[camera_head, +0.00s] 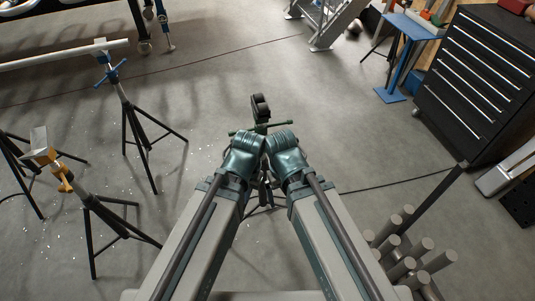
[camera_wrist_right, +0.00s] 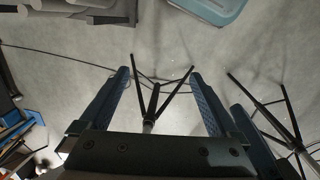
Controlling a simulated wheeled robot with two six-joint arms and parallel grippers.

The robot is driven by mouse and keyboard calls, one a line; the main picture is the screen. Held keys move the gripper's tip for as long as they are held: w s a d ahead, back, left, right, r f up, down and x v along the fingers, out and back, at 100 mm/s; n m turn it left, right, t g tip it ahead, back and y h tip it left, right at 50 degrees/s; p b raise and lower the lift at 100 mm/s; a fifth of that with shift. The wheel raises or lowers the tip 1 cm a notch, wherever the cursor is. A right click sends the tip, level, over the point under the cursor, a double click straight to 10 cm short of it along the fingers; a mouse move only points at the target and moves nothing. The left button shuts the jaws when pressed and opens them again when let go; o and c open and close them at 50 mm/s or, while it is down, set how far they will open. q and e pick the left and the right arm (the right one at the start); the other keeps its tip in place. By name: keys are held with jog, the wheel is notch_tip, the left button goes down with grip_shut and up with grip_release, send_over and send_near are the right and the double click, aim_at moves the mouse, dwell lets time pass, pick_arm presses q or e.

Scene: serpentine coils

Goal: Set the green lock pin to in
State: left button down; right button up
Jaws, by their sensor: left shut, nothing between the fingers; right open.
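A black tripod stand carries a dark rounded head (camera_head: 261,108) with a green crossbar (camera_head: 285,124) below it, just beyond my two wrists. I cannot make out a separate green lock pin or its setting. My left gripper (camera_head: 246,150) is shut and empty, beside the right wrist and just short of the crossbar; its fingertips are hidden. My right gripper (camera_wrist_right: 158,90) is open in the right wrist view, with blue fingers apart. Tripod legs (camera_wrist_right: 152,100) show beyond the gap between them, with no contact visible.
A black drawer cabinet (camera_head: 476,88) and a blue stand (camera_head: 405,35) are at right. Grey cylinders (camera_head: 405,268) sit at lower right. Bare floor lies between.

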jog(key=shift+c, duration=0.2)
jog(key=shift+c, duration=1.1)
jog(key=w+f+n+y+b, duration=0.1)
jog(key=w+n, duration=0.1)
jog(key=w+f+n+y+b, duration=0.1)
jog(key=w+n, duration=0.2)
jog(key=w+f+n+t+y+b, duration=0.1)
jog(key=w+n, duration=0.1)
jog(key=shift+w+a+f+y+b, duration=0.2)
jog(key=shift+w+a+y+b, duration=0.1)
jog(key=shift+w+a+b, duration=0.1)
jog(key=c, duration=1.2)
jog(key=w+d+n+t+y+b, duration=0.1)
jog(key=w+n, duration=0.1)
jog(key=w, duration=0.1)
jog(key=w+d+n+t+y+b, duration=0.1)
jog(key=w+n, duration=0.2)
jog(key=w+d+n+t+y+b, duration=0.1)
jog(key=w+n, duration=0.2)
jog(key=shift+w+r, duration=0.15)
jog(key=shift+w, duration=0.05)
grip_shut()
jog(key=w+a+f+n+b, duration=0.1)
jog(key=w+a+f+b, duration=0.4)
jog(key=w+f+b, duration=0.2)
jog(key=shift+w+a+f+t+y+b, duration=0.35)
jog(key=shift+w+b, duration=0.15)
jog(key=shift+b, duration=0.15)
